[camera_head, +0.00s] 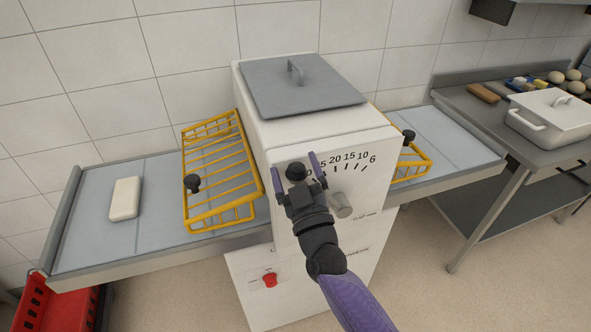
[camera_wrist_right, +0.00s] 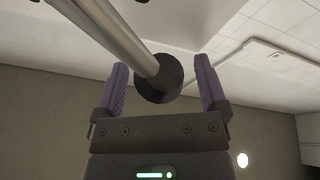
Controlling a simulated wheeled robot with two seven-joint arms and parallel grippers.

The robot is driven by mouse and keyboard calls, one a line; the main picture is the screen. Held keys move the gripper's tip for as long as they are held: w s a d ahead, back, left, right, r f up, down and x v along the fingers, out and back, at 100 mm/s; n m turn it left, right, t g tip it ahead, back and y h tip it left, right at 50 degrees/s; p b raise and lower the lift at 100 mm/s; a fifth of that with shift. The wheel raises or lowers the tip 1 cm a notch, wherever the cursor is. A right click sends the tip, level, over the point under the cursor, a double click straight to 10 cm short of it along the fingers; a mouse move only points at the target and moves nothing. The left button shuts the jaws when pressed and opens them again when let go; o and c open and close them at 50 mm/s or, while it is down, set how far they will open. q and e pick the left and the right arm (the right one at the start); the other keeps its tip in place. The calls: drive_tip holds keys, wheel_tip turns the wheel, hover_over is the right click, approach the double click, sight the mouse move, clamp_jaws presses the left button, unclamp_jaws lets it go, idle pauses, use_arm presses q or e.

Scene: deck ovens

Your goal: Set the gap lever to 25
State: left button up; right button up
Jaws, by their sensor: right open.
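The gap lever's round black knob (camera_head: 296,171) is at the left end of the printed scale (camera_head: 348,158) on the white machine's front. The scale shows 20, 15, 10 and 6; the gripper partly covers the numbers left of 20. My right gripper (camera_head: 295,163) is open, with its purple fingers on either side of the knob. In the right wrist view, the metal lever rod (camera_wrist_right: 125,40) ends in the black knob (camera_wrist_right: 160,82) between the open fingers, with gaps on both sides. The exact mark the lever points at is hidden. My left gripper is out of view.
A grey cylindrical hub (camera_head: 341,206) sticks out below the scale. Yellow wire guards (camera_head: 240,212) flank the white machine (camera_head: 275,130). A pale block (camera_head: 125,199) lies on the left belt. A red button (camera_head: 270,280) is lower down. A side table (camera_head: 480,110) stands right.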

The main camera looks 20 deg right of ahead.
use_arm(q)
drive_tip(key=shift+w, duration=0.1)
use_arm(e)
clamp_jaws()
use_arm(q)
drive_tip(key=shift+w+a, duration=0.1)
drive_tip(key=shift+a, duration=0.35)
use_arm(e)
drive_tip(key=d+r+m+h+p, duration=0.2)
drive_tip(key=d+m+p, duration=0.1)
drive_tip(key=shift+d+r+m, duration=0.25)
drive_tip(key=shift+m, duration=0.05)
drive_tip(key=shift+d+m, duration=0.3)
drive_tip(key=shift+d, duration=0.05)
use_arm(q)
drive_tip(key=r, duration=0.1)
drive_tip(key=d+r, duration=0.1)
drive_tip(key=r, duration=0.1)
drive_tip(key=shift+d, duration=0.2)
